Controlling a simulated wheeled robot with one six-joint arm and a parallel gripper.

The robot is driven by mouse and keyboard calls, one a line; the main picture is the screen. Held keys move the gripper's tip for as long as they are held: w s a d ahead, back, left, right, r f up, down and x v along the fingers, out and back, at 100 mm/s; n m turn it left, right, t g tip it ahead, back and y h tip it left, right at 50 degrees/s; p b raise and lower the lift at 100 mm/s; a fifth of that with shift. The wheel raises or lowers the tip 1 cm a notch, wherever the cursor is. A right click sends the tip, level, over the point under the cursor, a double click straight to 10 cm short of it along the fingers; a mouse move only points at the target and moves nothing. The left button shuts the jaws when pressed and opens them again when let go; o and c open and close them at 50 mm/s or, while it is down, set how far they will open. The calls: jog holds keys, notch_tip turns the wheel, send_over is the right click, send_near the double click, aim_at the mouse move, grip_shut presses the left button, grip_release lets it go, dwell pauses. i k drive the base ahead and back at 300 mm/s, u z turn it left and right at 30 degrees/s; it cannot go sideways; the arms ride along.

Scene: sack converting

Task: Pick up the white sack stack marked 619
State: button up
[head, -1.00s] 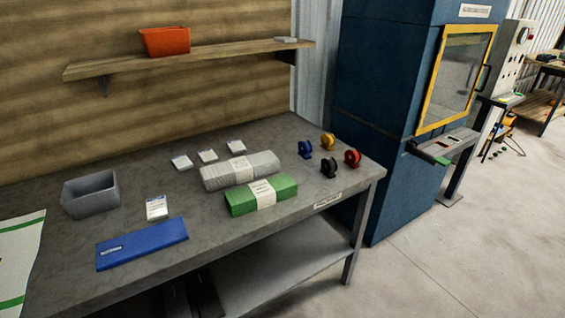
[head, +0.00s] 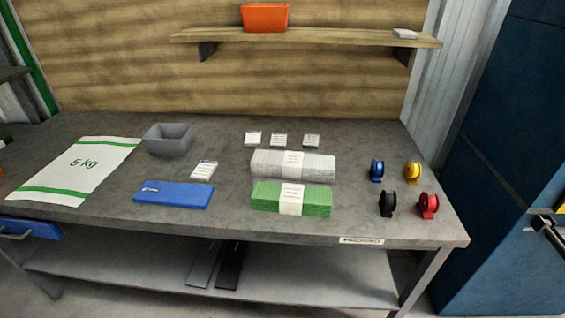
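A white-grey sack stack (head: 265,163) with a paper band around its middle lies on the grey workbench, right of centre. The print on its band is too small to read, so I cannot tell whether it says 619. A green stack (head: 265,196) with a white band lies just in front of it, nearer the bench's front edge. My gripper is not in view.
The workbench (head: 120,217) also holds a flat 5 kg sack (head: 85,165), a grey bin (head: 168,142), a blue folder (head: 173,194), several small label packs (head: 280,140) and several coloured tape rolls (head: 412,172). A shelf (head: 340,38) with an orange bin (head: 264,17) hangs above. A blue cabinet (head: 510,150) stands right.

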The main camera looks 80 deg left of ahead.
aim_at(288, 165)
jog(key=u, duration=0.75)
jog(key=i, duration=0.75)
jog(key=u, duration=1.3)
jog(key=i, duration=0.8)
jog(key=u, duration=0.1)
